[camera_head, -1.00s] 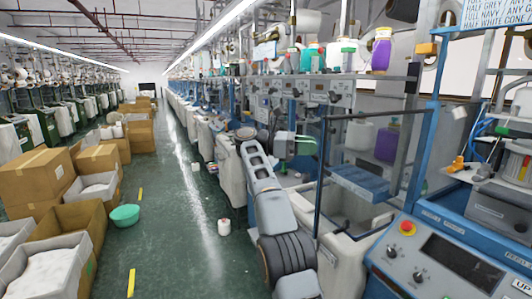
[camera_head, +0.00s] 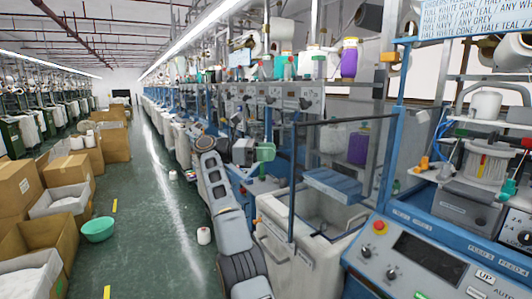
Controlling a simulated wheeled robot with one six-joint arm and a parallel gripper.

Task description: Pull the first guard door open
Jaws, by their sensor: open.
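The first guard door (camera_head: 291,180) is a see-through panel with a slim upright on its left and a dark top rail. It spans the front of the nearest knitting machine, toward the blue post (camera_head: 396,100). I cannot tell whether it is fully shut, and no handle is clear.
A white bin (camera_head: 285,262) stands below the door. A blue control panel (camera_head: 430,255) fills the lower right. A cone (camera_head: 204,235) stands on the floor left of my arm.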

